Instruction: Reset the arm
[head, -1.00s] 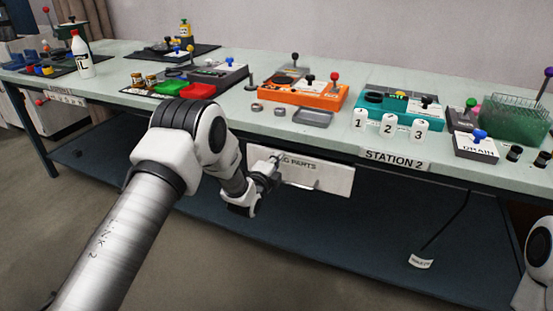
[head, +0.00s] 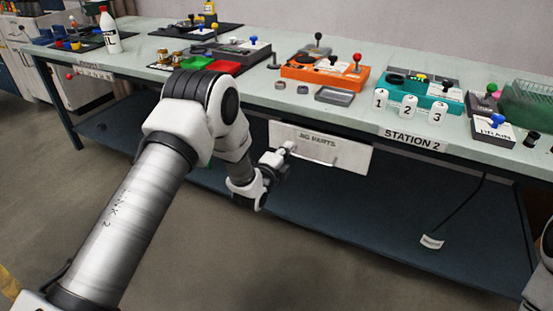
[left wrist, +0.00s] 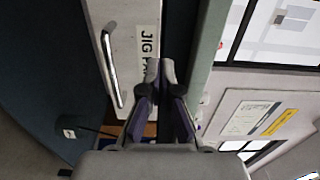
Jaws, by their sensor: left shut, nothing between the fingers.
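My left arm comes in from the lower left in the head view, and its gripper (head: 287,149) is at the left end of the front of a white drawer labelled JIG PARTS (head: 318,152). In the left wrist view the gripper (left wrist: 167,75) is shut with nothing between its fingers. Its tips overlap the drawer's label area there, and I cannot tell whether they touch the drawer. The drawer's bar handle (left wrist: 110,68) shows apart from the fingers. My right gripper is out of view; only a bit of my right arm shows at the lower right edge.
The drawer sits under the table (head: 262,96). On the table are an orange device (head: 325,72), a teal device (head: 420,88), numbered white containers (head: 408,106), a drain box (head: 493,130), and red and green trays (head: 222,67). A lower shelf (head: 350,215) is mostly bare.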

